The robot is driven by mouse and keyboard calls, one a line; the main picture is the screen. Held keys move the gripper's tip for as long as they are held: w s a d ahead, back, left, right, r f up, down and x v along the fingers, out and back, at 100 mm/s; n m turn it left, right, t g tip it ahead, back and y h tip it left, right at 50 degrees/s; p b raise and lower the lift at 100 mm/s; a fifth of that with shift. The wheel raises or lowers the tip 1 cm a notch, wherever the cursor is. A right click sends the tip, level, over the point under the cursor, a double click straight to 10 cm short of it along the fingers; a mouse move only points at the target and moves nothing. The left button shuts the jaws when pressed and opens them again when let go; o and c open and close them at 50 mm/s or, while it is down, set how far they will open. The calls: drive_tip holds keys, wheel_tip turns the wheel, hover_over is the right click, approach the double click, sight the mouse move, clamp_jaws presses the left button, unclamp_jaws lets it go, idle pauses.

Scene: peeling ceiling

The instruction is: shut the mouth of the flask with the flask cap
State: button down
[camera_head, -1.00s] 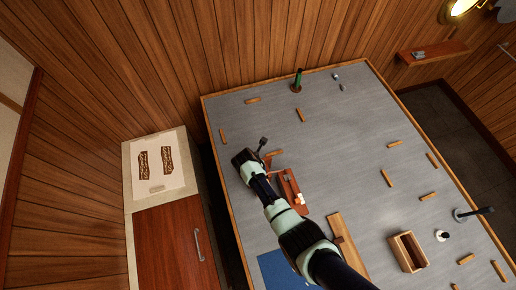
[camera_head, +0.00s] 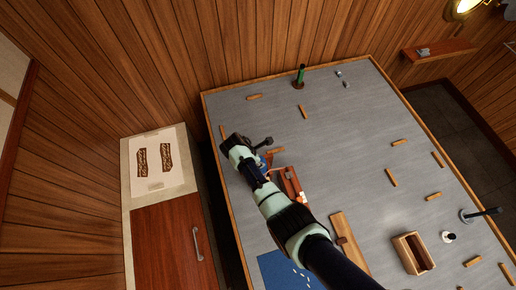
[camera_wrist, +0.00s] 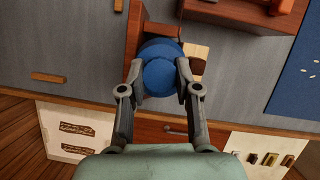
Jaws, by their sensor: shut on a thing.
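My gripper (camera_wrist: 160,80) is shut on a round blue piece (camera_wrist: 160,77), which looks like the flask cap, held between both fingertips in the wrist view. Another blue rounded form (camera_wrist: 162,46) shows right behind it. I cannot tell whether this is the flask or part of the same piece, nor whether they touch. In the head view a small patch of blue (camera_head: 263,168) shows beside my arm, over the grey table's left part. My fingertips are not clear there. The flask's mouth is not visible.
A reddish-brown wooden stand (camera_head: 291,185) is close to my arm. The grey table (camera_head: 345,135) carries scattered wooden strips, an open wooden box (camera_head: 412,253), a blue mat (camera_head: 280,270) and a green bottle-like thing (camera_head: 299,77). A cabinet (camera_head: 168,235) adjoins the left.

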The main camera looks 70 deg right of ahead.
drive_tip(key=shift+w+d+f+m+g+y+b, duration=0.15)
drive_tip(key=shift+f+m+g+y+b, duration=0.2)
drive_tip(key=shift+m+b, duration=0.95)
drive_tip(key=shift+m, duration=0.3)
drive_tip(key=shift+r+m+y, duration=0.2)
drive_tip(key=shift+m+y, duration=0.15)
drive_tip(key=shift+m, duration=0.15)
drive_tip(key=shift+r+g, duration=0.15)
drive_tip(key=shift+g, duration=0.1)
drive_tip(key=shift+f+m+y+b, duration=0.45)
drive_tip(key=shift+m+b, duration=0.65)
drive_tip(key=shift+b, duration=0.15)
drive_tip(key=shift+d+m+y+b, duration=0.15)
drive_tip(key=shift+m+y+b, duration=0.1)
drive_tip(key=shift+m+b, duration=0.45)
drive_tip(key=shift+r+m+g, duration=0.2)
drive_tip(key=shift+m+g, duration=0.1)
drive_tip(key=shift+m, duration=0.2)
drive_tip(key=shift+r, duration=0.2)
drive_tip(key=shift+f+m+y+b, duration=0.4)
drive_tip(key=shift+m+y+b, duration=0.1)
drive_tip(key=shift+m+b, duration=0.6)
drive_tip(key=shift+d+m+y+b, duration=0.1)
drive_tip(key=shift+m+y+b, duration=0.35)
drive_tip(key=shift+m, duration=0.35)
drive_tip(key=shift+r+m, duration=0.3)
drive_tip(key=shift+m, duration=0.4)
drive_tip(key=c, duration=0.7)
unclamp_jaws()
drive_tip(key=shift+c, duration=0.2)
